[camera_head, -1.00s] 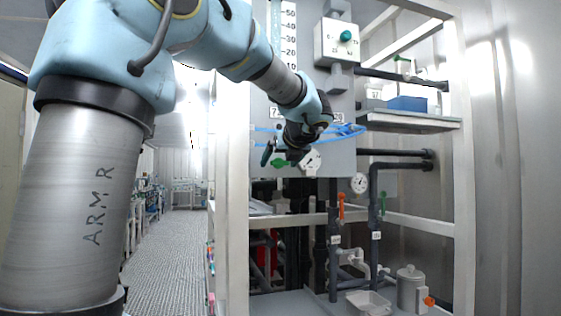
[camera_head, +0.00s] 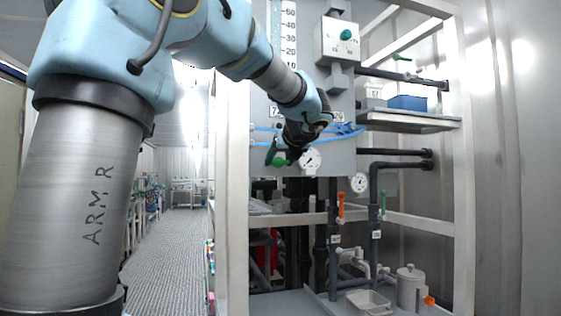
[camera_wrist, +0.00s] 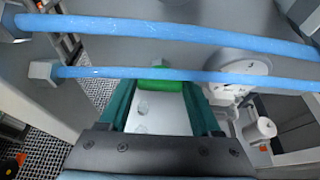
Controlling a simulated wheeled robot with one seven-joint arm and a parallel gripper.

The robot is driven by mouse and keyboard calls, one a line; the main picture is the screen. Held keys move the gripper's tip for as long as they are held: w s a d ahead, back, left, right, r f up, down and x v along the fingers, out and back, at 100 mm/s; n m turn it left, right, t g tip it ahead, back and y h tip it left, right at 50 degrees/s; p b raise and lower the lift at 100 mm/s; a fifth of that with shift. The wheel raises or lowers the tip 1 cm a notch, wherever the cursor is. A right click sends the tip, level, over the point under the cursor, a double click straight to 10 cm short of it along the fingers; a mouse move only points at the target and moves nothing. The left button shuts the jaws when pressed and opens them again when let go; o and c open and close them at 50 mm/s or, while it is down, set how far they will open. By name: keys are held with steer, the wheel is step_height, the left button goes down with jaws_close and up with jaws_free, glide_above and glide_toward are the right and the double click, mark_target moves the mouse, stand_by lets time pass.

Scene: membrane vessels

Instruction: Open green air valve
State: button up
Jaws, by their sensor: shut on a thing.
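The green air valve handle (camera_head: 281,162) is on the grey panel, left of the round gauge (camera_head: 311,161). In the wrist view the green handle (camera_wrist: 158,78) lies between the tips of my gripper's two teal fingers (camera_wrist: 158,90). In the head view my gripper (camera_head: 279,155) reaches the handle from above and covers part of it. The fingers are shut on the handle. The valve body behind it is hidden, and I cannot tell how far the handle is turned.
A white frame post (camera_head: 237,200) stands left of the panel. A green knob (camera_head: 346,34) is at the upper right. Orange (camera_head: 341,206) and green (camera_head: 383,204) pipe handles are lower down.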

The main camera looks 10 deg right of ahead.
steer(key=n+h+b, duration=0.1)
steer(key=b, duration=0.1)
steer(key=n+h+b, duration=0.1)
steer(key=b, duration=0.1)
steer(key=shift+a+f+n, duration=0.1)
steer(key=shift+f+n, duration=0.1)
steer(key=shift+n, duration=0.2)
steer(key=n+h+b, duration=0.1)
steer(key=b, duration=0.1)
steer(key=n+t+h+b, duration=0.1)
steer(key=n+b, duration=0.1)
steer(key=b, duration=0.1)
steer(key=shift+a+f, duration=0.15)
steer(key=shift+f, duration=0.05)
steer(key=n+t+h+b, duration=0.1)
steer(key=n+b, duration=0.2)
steer(key=b, duration=0.3)
steer(key=shift+f+b, duration=0.15)
steer(key=shift+b, duration=0.15)
steer(key=n+t+b, duration=0.1)
steer(key=n+b, duration=0.1)
steer(key=b, duration=0.1)
steer(key=shift+a+h, duration=0.1)
steer(key=shift+h, duration=0.2)
steer(key=shift+r+n+b, duration=0.2)
steer(key=shift+n+b, duration=0.2)
steer(key=shift+b, duration=0.2)
steer(key=shift+r+h, duration=0.1)
steer(key=shift+h, duration=0.2)
